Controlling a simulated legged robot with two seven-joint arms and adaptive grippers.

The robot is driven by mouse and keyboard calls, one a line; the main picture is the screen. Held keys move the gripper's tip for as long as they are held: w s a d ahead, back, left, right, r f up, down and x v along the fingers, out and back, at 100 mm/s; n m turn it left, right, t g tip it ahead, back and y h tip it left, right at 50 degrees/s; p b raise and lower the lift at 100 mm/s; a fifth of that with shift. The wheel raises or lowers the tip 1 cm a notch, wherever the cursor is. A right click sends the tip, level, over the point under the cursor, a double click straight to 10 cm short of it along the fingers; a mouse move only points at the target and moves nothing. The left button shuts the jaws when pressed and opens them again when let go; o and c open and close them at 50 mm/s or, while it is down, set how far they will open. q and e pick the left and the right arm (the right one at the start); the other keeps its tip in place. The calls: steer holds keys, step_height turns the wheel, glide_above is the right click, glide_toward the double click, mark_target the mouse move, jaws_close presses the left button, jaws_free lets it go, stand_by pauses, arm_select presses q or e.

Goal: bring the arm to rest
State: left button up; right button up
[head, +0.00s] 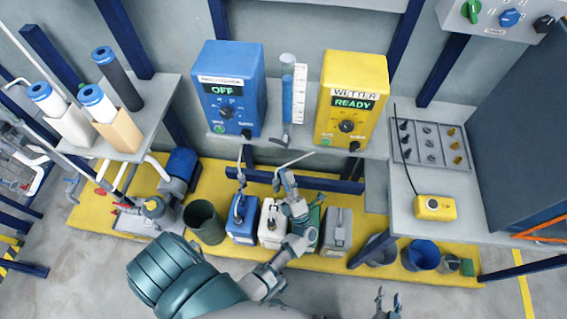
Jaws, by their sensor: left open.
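My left gripper (286,180) is in the middle of the head view, at the end of my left arm. It is open, and nothing shows held in it. It hangs over the row of canisters, in front of the white canister (268,228) and the green canister (314,212), partly hiding them. I cannot tell whether it touches either one. My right gripper (388,301) is at the bottom edge, right of the middle, with its two fingers apart and nothing between them. The rest of my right arm is out of view.
A blue box reading OFF (231,65) and a yellow box reading READY (351,75) stand on the back shelf. A blue canister (242,230) and grey canister (338,240) flank the others. A yellow device (435,208) lies on the right bench. Floor is clear at lower right.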

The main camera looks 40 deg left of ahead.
arm_select(q)
steer(key=shift+s+d+f, duration=0.1)
steer(key=shift+d+f, duration=0.05)
stand_by(0.4)
